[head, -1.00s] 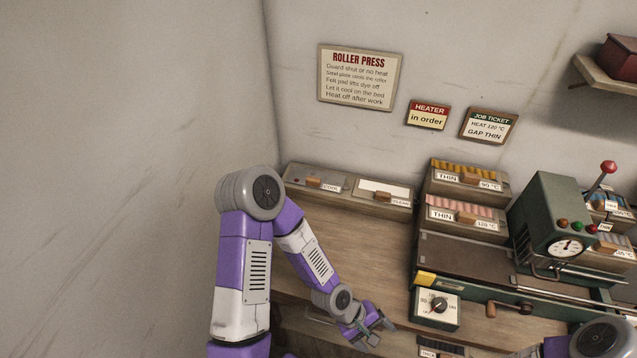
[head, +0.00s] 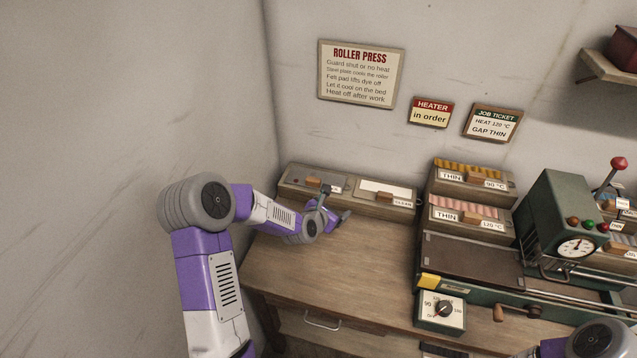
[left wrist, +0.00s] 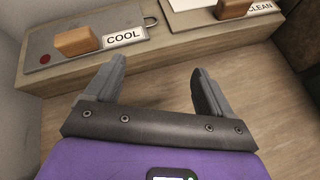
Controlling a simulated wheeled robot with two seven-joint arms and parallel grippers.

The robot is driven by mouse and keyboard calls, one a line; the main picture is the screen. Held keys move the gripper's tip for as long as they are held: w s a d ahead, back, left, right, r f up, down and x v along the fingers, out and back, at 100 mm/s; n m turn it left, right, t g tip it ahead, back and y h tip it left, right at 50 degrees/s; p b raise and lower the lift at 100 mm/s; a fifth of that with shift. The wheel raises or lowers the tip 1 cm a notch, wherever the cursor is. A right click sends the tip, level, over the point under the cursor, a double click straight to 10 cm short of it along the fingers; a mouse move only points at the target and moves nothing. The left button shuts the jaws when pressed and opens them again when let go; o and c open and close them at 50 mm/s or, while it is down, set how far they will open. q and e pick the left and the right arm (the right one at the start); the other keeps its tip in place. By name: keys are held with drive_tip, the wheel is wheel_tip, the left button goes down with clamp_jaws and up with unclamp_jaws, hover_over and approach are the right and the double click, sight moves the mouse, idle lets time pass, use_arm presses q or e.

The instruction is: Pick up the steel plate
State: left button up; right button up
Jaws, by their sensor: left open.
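A grey steel plate (head: 301,177) with a wooden handle lies on the stand labelled COOL, at the back left of the bench. In the left wrist view the plate (left wrist: 48,75) shows a red dot and its wooden handle (left wrist: 77,41) at the upper left. My left gripper (head: 335,205) is open and empty in front of the stand. In the left wrist view its two fingers (left wrist: 156,78) are spread apart over bare wood, to the right of the handle and not touching it. My right gripper is out of view.
A white pad (head: 388,186) with a wooden handle lies on the adjoining stand labelled CLEAN. Boxes labelled THIN (head: 467,214) and the roller press (head: 566,225) stand to the right. The bench's left front (head: 330,270) is clear. A wall rises on the left.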

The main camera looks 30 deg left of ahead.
sight(314, 178)
use_arm(q)
drive_tip(key=w+a+r+n+t+y, duration=0.1)
drive_tip(key=a+n+y, duration=0.15)
drive_tip(key=a, duration=0.25)
drive_tip(key=w+a+r+n+y, duration=0.1)
drive_tip(key=a+r+n, duration=0.15)
drive_tip(key=a, duration=0.25)
drive_tip(key=shift+f+b+x, duration=0.15)
drive_tip(key=shift+f+x, duration=0.05)
drive_tip(key=shift+x, duration=1.05)
drive_tip(key=shift+f+b+x, duration=0.15)
drive_tip(key=shift+b+x, duration=0.05)
drive_tip(key=shift+x, duration=1.05)
drive_tip(key=shift+f+b+x, duration=0.15)
drive_tip(key=shift+f+x, duration=0.05)
drive_tip(key=shift+x, duration=1.05)
drive_tip(key=shift+s+d, duration=0.15)
drive_tip(key=shift+s, duration=0.05)
drive_tip(key=shift+r, duration=0.1)
drive_tip(key=c, duration=1.4)
